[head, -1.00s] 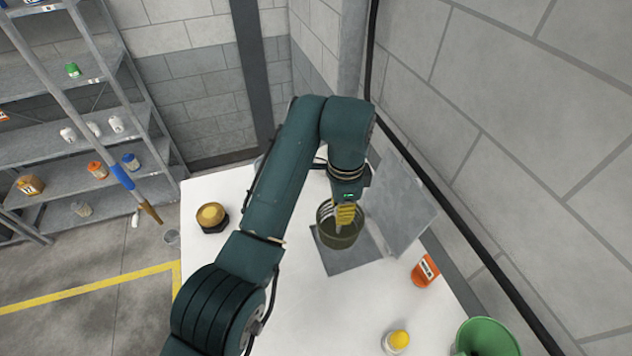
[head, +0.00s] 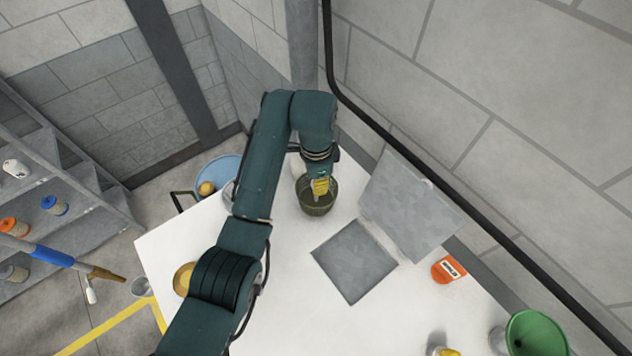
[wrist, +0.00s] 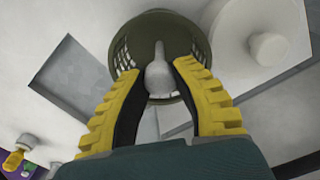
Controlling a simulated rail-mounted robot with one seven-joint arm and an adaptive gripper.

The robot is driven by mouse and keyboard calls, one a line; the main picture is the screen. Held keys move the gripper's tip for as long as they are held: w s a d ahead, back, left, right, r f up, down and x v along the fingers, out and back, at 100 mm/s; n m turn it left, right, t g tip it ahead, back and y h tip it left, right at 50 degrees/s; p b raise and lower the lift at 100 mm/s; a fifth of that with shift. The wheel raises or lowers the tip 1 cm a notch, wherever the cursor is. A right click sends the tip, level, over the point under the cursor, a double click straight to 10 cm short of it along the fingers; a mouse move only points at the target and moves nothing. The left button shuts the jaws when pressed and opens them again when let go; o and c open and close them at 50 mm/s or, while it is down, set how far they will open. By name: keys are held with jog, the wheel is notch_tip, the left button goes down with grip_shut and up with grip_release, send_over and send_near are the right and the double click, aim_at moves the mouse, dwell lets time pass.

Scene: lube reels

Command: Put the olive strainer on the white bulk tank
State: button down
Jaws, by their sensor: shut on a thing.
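The olive strainer (head: 317,206) is a dark round basket, hanging from my gripper (head: 320,185) above the back part of the white table. In the wrist view, the yellow-padded fingers of my gripper (wrist: 157,68) are shut on the grey stem inside the strainer (wrist: 135,28). A round white top with a knob (wrist: 262,50) lies to the right of the strainer there; it looks like the white bulk tank. In the head view, only a small white part shows beside my wrist, mostly hidden by my arm. I cannot tell if the strainer touches anything below.
A dark grey square plate (head: 354,262) lies on the white table (head: 290,300), with a tilted grey panel (head: 412,205) behind it. An orange container (head: 448,269) and green funnel (head: 536,334) stand at right. A blue round-topped thing (head: 222,172) is beyond the table's left edge.

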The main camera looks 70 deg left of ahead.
jog(key=shift+f, duration=0.6)
jog(key=c, duration=0.9)
grip_release()
jog(key=shift+a+f, duration=0.1)
notch_tip(320, 180, up, 12)
jog(key=shift+s, duration=0.1)
